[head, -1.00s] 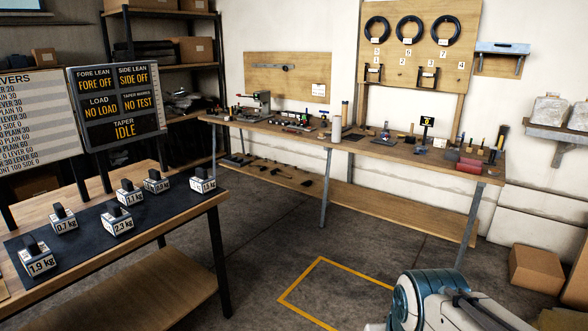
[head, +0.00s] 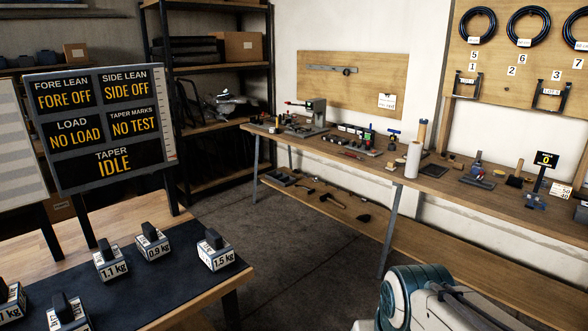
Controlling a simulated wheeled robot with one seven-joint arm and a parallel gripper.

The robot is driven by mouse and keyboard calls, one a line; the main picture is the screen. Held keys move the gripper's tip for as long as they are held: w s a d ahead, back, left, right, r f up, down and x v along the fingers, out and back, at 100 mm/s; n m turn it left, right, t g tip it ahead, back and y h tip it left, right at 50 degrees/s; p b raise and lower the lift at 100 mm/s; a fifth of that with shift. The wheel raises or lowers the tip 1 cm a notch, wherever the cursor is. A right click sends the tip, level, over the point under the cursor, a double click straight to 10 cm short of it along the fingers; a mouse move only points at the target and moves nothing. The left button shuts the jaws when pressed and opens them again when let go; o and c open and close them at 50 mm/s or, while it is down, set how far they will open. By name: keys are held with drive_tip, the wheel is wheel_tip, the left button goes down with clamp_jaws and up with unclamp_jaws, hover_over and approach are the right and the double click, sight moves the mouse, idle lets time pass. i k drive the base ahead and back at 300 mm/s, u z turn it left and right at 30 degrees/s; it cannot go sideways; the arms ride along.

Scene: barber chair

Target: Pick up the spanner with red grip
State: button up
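I cannot make out a spanner with a red grip for certain. A small red-handled tool (head: 350,155) lies on the long workbench (head: 318,143) near its front edge, too small to identify. Several dark tools, among them a hammer-like one (head: 305,192), lie on the bench's lower shelf (head: 405,235); their kind is not clear. My gripper is out of view; only part of my arm shows at the bottom right.
A table with labelled weights (head: 215,249) on a black mat stands at the left front, by a status board (head: 102,130). A paper roll (head: 413,160) and several small devices stand on the workbench. Dark floor (head: 300,240) lies open between table and bench. A shelf rack (head: 212,128) stands behind.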

sight(339, 152)
drive_tip(key=i, duration=3.75)
drive_tip(key=z, duration=0.45)
drive_tip(key=i, duration=1.25)
drive_tip(key=z, duration=0.15)
